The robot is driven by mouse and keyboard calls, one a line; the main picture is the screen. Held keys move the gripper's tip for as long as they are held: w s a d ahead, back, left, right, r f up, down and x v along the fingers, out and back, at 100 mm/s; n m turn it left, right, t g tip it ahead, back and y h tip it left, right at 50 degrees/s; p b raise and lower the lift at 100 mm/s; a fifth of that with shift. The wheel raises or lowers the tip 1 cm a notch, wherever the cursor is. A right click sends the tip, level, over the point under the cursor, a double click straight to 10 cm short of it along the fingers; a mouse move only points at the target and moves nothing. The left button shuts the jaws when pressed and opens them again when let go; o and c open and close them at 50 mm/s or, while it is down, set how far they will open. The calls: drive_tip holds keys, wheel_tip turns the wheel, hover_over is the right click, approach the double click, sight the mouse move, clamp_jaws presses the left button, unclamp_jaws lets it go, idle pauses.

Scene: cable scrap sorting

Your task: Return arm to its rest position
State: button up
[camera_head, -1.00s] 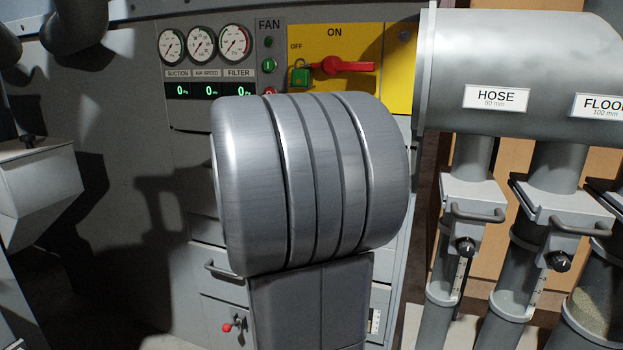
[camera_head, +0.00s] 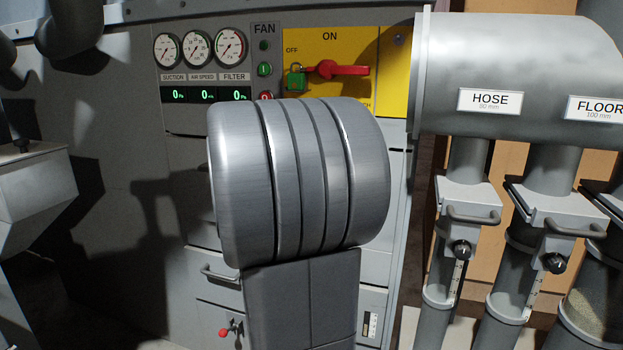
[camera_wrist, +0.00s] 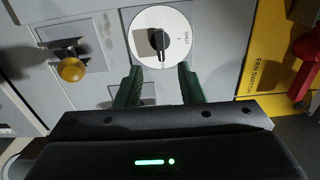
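My arm (camera_head: 300,185) shows in the head view as a large grey rounded link in front of the grey cabinet. My gripper is hidden in the head view. In the wrist view my gripper (camera_wrist: 158,86) has two green fingers, set apart with nothing between them. Beyond the fingertips is a white round dial (camera_wrist: 178,28) with a black knob, apart from the fingers as far as I can see. A yellow knob (camera_wrist: 71,69) is to the left of the fingers.
A yellow fan switch panel (camera_head: 385,65) has a red handle (camera_head: 338,69) and a green padlock (camera_head: 296,77). Three gauges (camera_head: 197,48) sit above green zero readouts. A large grey duct (camera_head: 500,60) with valved pipes is on the right. A grey box (camera_head: 35,190) is at left.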

drive_tip(key=x, duration=0.9)
